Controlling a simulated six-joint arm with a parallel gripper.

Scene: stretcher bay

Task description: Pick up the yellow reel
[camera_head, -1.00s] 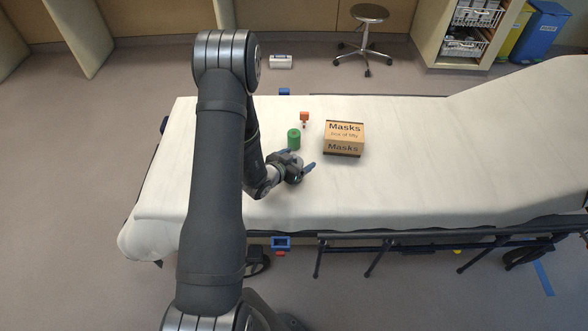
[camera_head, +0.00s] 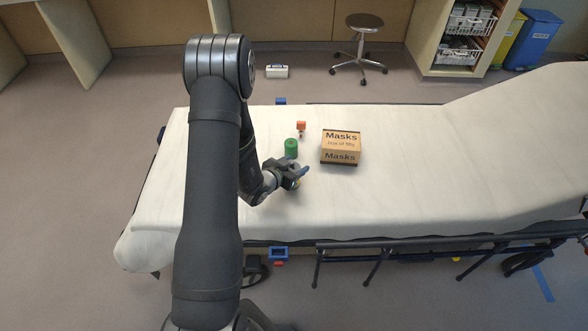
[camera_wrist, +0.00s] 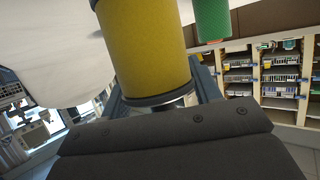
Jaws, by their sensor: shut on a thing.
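The yellow reel (camera_wrist: 145,45) fills the upper middle of the wrist view, a yellow cylinder with a dark rim at its near end. My gripper (camera_wrist: 165,90) is shut on it, with a finger showing on each side. In the head view my gripper (camera_head: 297,172) is over the stretcher, near its left end and in front of the green reel. The yellow reel cannot be made out in the head view; my gripper hides it there.
A green reel (camera_head: 291,148) stands just behind my gripper, and shows in the wrist view (camera_wrist: 212,18). An orange-topped item (camera_head: 301,127) is farther back. A masks box (camera_head: 341,147) stands to the right. The white stretcher sheet (camera_head: 440,180) is clear farther right.

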